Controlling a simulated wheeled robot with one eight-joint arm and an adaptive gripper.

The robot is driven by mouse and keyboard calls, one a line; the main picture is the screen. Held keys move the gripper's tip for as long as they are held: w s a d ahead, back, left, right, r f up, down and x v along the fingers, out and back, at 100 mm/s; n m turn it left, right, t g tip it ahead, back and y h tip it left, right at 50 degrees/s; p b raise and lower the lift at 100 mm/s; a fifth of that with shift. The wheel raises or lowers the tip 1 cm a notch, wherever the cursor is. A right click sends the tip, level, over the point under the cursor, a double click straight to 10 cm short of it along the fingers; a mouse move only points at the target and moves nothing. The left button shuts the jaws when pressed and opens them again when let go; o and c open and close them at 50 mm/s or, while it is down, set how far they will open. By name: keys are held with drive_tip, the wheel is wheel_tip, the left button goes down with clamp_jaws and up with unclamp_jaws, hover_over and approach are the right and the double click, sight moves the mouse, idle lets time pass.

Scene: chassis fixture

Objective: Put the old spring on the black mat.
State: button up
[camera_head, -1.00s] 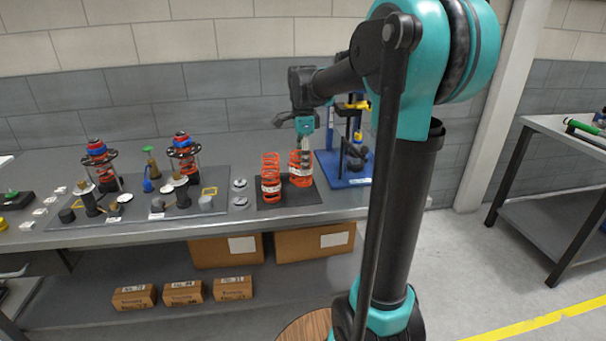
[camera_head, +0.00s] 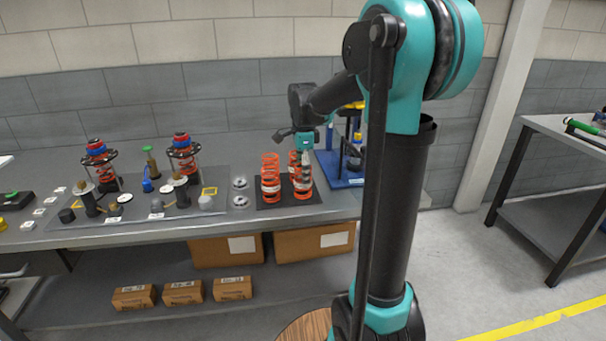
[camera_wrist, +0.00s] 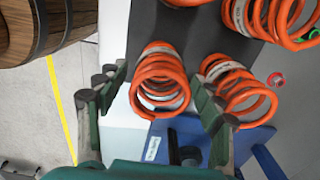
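The black mat (camera_head: 319,196) lies on the bench near its right end and also shows in the wrist view (camera_wrist: 203,29). My gripper (camera_head: 307,156) is over its right part, pointing down. Another orange spring (camera_head: 270,180) stands at the mat's left, and a third (camera_head: 293,160) is partly hidden behind the held one.
A blue stand (camera_head: 345,180) is just right of the mat. Small metal discs (camera_head: 239,183) lie left of it. A grey mat with two spring assemblies (camera_head: 183,155) and several parts fills the bench's left. A wooden barrel (camera_wrist: 45,25) shows in the wrist view.

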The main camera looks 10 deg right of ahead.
drive_tip(key=shift+r, duration=0.15)
wheel_tip(320, 180, up, 12)
idle(0.7)
